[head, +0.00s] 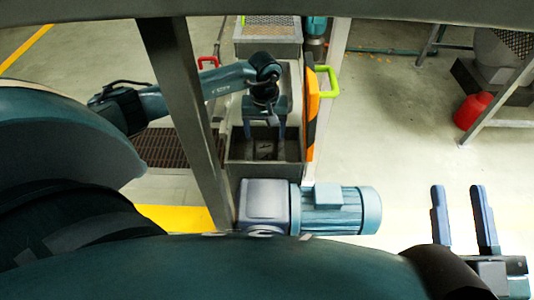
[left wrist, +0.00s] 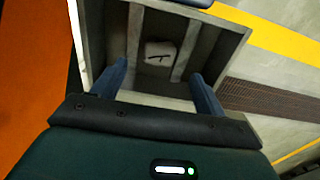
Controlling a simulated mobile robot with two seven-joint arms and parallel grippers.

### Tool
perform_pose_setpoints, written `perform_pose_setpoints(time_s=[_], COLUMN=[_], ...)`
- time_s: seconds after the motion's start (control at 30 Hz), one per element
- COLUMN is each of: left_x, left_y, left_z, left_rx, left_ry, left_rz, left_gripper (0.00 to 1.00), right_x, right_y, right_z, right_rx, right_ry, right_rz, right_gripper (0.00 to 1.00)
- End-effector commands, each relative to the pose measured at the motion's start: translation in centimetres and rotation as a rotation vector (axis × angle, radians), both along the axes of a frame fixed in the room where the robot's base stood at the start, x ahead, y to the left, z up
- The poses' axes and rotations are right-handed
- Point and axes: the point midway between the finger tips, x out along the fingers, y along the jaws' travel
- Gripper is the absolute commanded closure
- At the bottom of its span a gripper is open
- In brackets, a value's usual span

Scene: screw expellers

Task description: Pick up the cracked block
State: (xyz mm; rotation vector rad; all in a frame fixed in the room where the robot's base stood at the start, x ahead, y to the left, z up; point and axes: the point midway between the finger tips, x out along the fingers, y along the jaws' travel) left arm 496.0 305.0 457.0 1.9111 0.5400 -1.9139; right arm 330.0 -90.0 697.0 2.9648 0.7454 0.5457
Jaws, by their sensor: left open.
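The cracked block (left wrist: 160,48) is small and pale grey with a dark crack mark. It lies on the floor of a grey metal trough (left wrist: 217,58), between two raised bars, in the left wrist view. In the head view the block (head: 264,151) is small and dim at the trough's bottom. My left gripper (head: 264,136) points down over the trough with its fingers spread and nothing between them. In the left wrist view, the left gripper's (left wrist: 160,68) fingers are on either side of the block's line, apart from it. My right gripper (head: 458,190) is open and empty at the lower right.
An orange panel (head: 312,110) stands along the trough's right side, with a yellow-green handle (head: 329,82) beyond it. A blue-grey motor (head: 340,209) sits in front. A grey post (head: 190,110) stands left. A red container (head: 471,110) is on the floor at right.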

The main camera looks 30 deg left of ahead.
Motion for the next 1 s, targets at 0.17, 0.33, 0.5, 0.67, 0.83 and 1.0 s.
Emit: perform_pose_setpoints(time_s=[0.17, 0.33, 0.5, 0.67, 0.83, 1.0], left_x=[0.1, 0.0, 0.0, 0.1, 0.1, 0.1], left_y=[0.0, -0.1, -0.1, 0.0, 0.0, 0.0], left_z=[-1.4, -4.0, -6.0, -6.3, -6.3, -6.3], left_rx=[-0.001, -0.003, -0.002, -0.001, -0.001, -0.001], left_ry=[-0.002, 0.001, 0.000, -0.002, -0.002, -0.002], left_rz=[0.000, 0.002, 0.002, 0.002, 0.002, 0.002], left_gripper=[0.27, 0.27, 0.27, 0.27, 0.29, 0.43], right_x=[0.2, 0.5, 0.5, 0.4, 0.4, 0.4], right_y=[-0.1, -0.3, -0.4, -0.5, -0.5, -0.5], right_z=[0.6, 1.9, 3.5, 4.2, 4.2, 4.2], right_rx=[-0.005, -0.019, -0.029, -0.032, -0.032, -0.031], right_ry=[-0.053, -0.181, -0.299, -0.330, -0.329, -0.329], right_rz=[0.000, 0.002, 0.002, 0.003, 0.003, 0.003], right_gripper=[0.64, 0.64, 0.64, 0.64, 0.64, 0.64])
